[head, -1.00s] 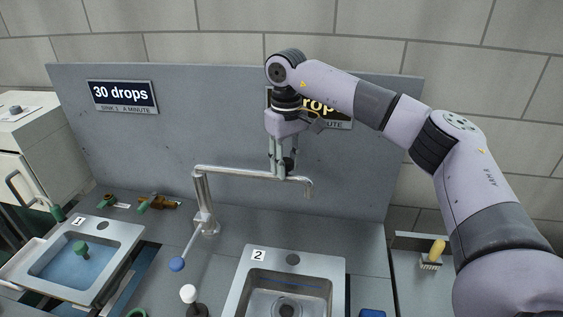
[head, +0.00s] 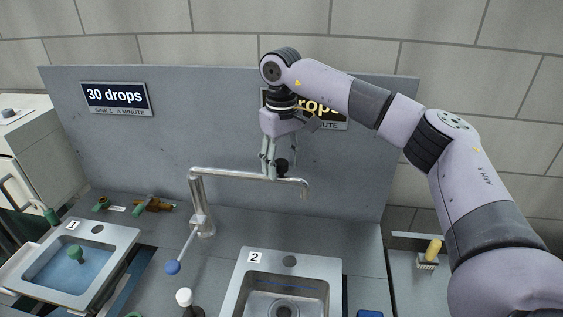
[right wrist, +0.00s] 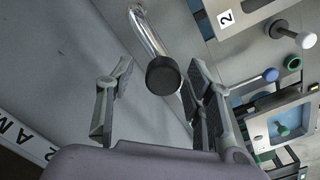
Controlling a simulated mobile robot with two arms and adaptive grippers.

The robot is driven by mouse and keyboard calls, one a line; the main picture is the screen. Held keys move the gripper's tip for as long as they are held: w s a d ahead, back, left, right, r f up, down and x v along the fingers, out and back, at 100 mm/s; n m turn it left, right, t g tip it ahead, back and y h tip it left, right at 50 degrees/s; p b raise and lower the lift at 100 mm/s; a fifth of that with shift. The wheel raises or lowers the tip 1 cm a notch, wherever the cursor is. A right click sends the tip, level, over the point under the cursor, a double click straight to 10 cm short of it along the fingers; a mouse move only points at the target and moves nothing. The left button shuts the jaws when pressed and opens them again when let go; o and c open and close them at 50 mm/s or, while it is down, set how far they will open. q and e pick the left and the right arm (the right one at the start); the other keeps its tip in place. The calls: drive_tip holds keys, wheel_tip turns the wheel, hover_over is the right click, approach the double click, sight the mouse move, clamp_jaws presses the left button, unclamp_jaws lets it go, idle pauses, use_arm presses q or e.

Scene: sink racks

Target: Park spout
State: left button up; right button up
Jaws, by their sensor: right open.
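The metal spout (head: 235,173) runs right from an upright post (head: 202,205), and its bent-down tip is over sink 2 (head: 236,293). A black knob (head: 282,167) stands on the spout near that end. My right gripper (head: 269,172) points down at the spout with its fingers beside the knob in the head view. In the right wrist view the knob (right wrist: 163,75) shows between the two spread fingers (right wrist: 158,88), with a gap on each side. The gripper is open and holds nothing. A lever with a blue ball (head: 173,267) hangs from the post. My left gripper is not in view.
Sink 1 (head: 106,274), with a green plug (head: 75,253) in bluish water, is at the left. A grey back panel (head: 200,120) with drop-count signs rises behind the spout. A brush (head: 430,255) lies at the right. A white-topped knob (head: 184,297) stands between the sinks.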

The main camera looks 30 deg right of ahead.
wheel_tip(320, 180, up, 12)
idle(0.4)
drive_tip(key=shift+f, duration=0.15)
